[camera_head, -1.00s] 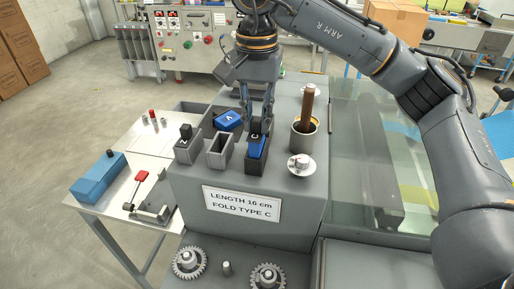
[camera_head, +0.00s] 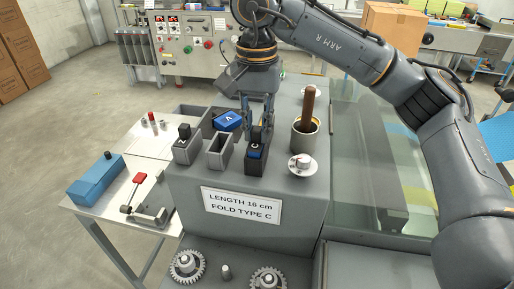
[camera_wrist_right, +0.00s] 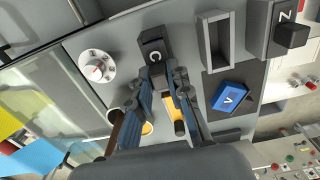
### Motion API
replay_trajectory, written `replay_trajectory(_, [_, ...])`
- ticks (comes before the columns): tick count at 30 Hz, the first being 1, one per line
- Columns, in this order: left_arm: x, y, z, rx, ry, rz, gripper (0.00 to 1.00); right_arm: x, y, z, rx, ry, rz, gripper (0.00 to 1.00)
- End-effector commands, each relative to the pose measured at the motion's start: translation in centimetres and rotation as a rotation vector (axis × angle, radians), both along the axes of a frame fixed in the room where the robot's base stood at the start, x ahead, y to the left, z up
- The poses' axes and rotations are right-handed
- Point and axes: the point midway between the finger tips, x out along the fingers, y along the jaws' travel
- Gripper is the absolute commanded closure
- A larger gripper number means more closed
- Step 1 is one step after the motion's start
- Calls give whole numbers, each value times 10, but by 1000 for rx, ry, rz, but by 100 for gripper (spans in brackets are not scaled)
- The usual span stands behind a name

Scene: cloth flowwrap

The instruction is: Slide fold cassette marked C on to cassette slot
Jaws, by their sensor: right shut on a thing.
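The blue fold cassette marked C (camera_head: 254,153) stands upright in the right-hand dark slot (camera_head: 256,169) on the grey machine, with its black top and a little blue showing above the rim. My right gripper (camera_head: 257,128) points down from above and is shut on the cassette's black top. In the right wrist view the C top (camera_wrist_right: 153,49) sits at the fingertips (camera_wrist_right: 163,72). How deep the cassette sits is hidden by the slot walls. My left gripper is not in view.
An empty grey slot (camera_head: 219,153) and a slot holding a cassette marked N (camera_head: 184,134) stand to the left. A blue cassette marked V (camera_head: 228,121) lies behind. A cup with a brown rod (camera_head: 305,128) and a white knob (camera_head: 301,164) are close on the right.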

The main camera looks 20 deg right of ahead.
Motion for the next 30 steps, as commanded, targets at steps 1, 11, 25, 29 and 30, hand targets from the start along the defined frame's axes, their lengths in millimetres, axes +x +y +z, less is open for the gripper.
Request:
replay_trajectory(1, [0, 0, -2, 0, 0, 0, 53, 0, 0, -2, 1, -1, 0, 100])
replay_trajectory(11, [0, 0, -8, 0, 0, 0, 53, 0, 0, -10, 1, -1, 0, 100])
replay_trajectory(25, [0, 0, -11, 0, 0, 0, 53, 0, 0, -14, 0, 0, 0, 100])
replay_trajectory(29, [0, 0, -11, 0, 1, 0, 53, 0, 0, -14, 0, 0, 0, 100])
replay_trajectory(30, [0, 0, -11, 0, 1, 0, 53, 0, 0, -15, 0, 0, 0, 100])
